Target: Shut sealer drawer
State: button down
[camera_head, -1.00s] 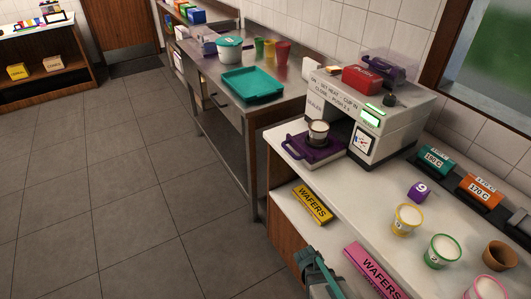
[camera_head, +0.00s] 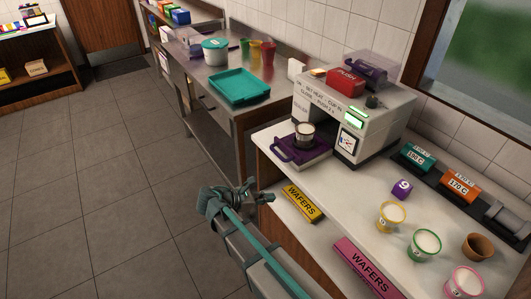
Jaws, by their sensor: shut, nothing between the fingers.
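The sealer (camera_head: 353,118) is a white machine with a red PUSH block (camera_head: 345,83) on top and a green-lit display. Its purple drawer (camera_head: 287,152) is pulled out at the front left, with a handle loop (camera_head: 279,152) at its left side. A filled cup (camera_head: 305,134) stands upright in the drawer. My gripper (camera_head: 212,199) is shut and empty, low over the floor side of the counter, left of and below the drawer, apart from it.
Wafer boxes, yellow (camera_head: 302,203) and pink (camera_head: 365,268), lie on the lower shelf near my arm. Cups stand on the right of the counter (camera_head: 345,190). A steel table with a teal tray (camera_head: 239,87) stands behind. The floor on the left is clear.

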aim_at(276, 154)
jog(key=a+r+n+t+p, duration=0.1)
jog(key=a+r+n+t, duration=0.2)
jog(key=a+r, duration=1)
jog(key=shift+h, duration=0.4)
jog(key=p+x, duration=0.1)
jog(key=x, duration=0.4)
jog(key=r+p+x, duration=0.1)
jog(key=x, duration=0.4)
jog(key=d+r+p+x, duration=0.1)
jog(key=p+x, duration=0.1)
jog(key=x, duration=0.3)
jog(key=shift+s+d, duration=0.15)
jog(key=shift+s, duration=0.05)
jog(key=shift+r, duration=0.1)
